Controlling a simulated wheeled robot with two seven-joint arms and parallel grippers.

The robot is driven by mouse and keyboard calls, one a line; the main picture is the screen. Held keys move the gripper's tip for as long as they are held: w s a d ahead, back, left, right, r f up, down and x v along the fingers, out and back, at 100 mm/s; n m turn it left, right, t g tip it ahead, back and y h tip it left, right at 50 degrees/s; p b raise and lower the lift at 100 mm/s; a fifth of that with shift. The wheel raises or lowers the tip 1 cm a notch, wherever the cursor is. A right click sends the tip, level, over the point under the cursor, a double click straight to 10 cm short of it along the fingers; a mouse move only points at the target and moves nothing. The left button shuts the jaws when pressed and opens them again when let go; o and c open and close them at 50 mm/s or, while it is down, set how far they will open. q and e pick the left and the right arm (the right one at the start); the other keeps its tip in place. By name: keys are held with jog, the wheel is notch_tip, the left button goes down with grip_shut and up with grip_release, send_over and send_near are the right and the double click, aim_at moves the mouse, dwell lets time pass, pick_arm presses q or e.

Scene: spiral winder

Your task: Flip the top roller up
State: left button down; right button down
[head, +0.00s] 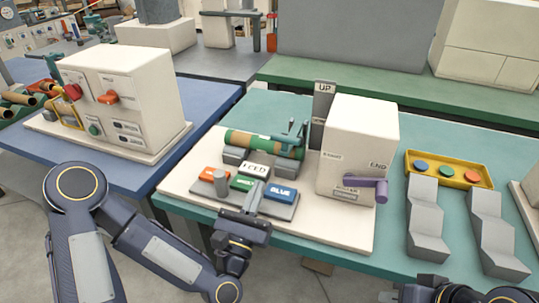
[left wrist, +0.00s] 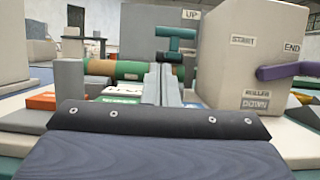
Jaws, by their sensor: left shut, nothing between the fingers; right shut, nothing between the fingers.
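The winder has a brown tube with green bands (head: 262,144) lying across grey supports. A teal bracket-like part (head: 291,140) rises at the tube's right end; in the left wrist view it looks T-shaped (left wrist: 175,42). I cannot tell for certain which part is the top roller. A grey post marked UP (head: 322,105) stands behind. The cream box (head: 358,140) carries START, END and ROLLER DOWN labels and a purple lever (head: 368,188). My left gripper (head: 256,186) is shut and empty, over the front button panel, before the tube; its fingers show in the left wrist view (left wrist: 162,82).
The panel (head: 285,208) has orange, green and blue labelled pads and a grey knob (head: 221,183). Right of the machine stand a yellow tray (head: 449,169) with coloured discs and two grey stepped blocks (head: 427,215). Another cream machine (head: 125,95) stands on the blue table at left.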

pick_arm(q)
jog(key=p+x, duration=0.2)
jog(key=x, duration=0.8)
